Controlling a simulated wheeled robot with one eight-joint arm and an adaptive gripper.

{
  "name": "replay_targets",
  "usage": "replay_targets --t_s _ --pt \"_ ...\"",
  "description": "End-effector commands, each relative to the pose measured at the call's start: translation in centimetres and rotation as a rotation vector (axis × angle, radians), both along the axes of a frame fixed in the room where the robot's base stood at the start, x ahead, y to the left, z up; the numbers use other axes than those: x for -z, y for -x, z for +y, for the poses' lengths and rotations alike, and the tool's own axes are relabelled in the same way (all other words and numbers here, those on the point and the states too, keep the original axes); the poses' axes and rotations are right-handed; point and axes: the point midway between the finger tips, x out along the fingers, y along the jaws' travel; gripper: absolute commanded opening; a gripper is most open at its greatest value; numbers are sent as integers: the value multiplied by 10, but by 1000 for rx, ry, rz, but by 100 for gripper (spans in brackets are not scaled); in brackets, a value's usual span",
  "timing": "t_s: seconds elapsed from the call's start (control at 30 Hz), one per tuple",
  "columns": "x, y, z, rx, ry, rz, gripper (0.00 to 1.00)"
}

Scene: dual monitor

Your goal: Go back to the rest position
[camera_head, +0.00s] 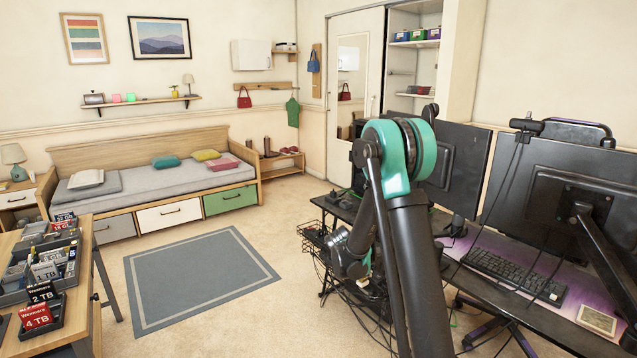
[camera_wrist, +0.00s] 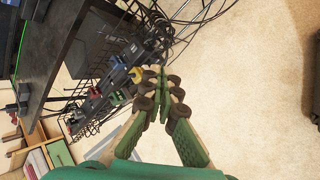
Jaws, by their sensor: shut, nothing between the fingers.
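My gripper (camera_wrist: 162,78) shows in the wrist view with its two green fingers together at the tips, shut and empty. Beyond the fingertips are cables and a wire basket with plugs under the dark desk edge, and beige carpet lies to the right. In the head view my arm rises in front of the desk, bends at a green joint and comes down beside the desk's left end. The gripper's fingers cannot be made out there.
The black desk (camera_head: 480,284) carries two monitors, one of them the large right monitor (camera_head: 570,190), and a keyboard (camera_head: 515,275). A wire cable basket (camera_wrist: 92,105) hangs under the desk, close to my gripper. A wooden table (camera_head: 88,318) with drive trays stands at left. The rug (camera_head: 200,275) and carpet between are clear.

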Motion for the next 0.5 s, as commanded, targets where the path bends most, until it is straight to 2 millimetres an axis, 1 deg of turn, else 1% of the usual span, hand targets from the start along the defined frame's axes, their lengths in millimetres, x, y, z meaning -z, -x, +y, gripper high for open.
replay_targets --t_s 0.03,0.2,0.37,0.5 --pt "-11 14 -6 36 -37 -11 0" --pt "-40 61 -18 173 -177 -50 0" --pt "-60 109 -26 306 -305 -83 0" --pt "-72 152 -31 425 -416 -109 0"
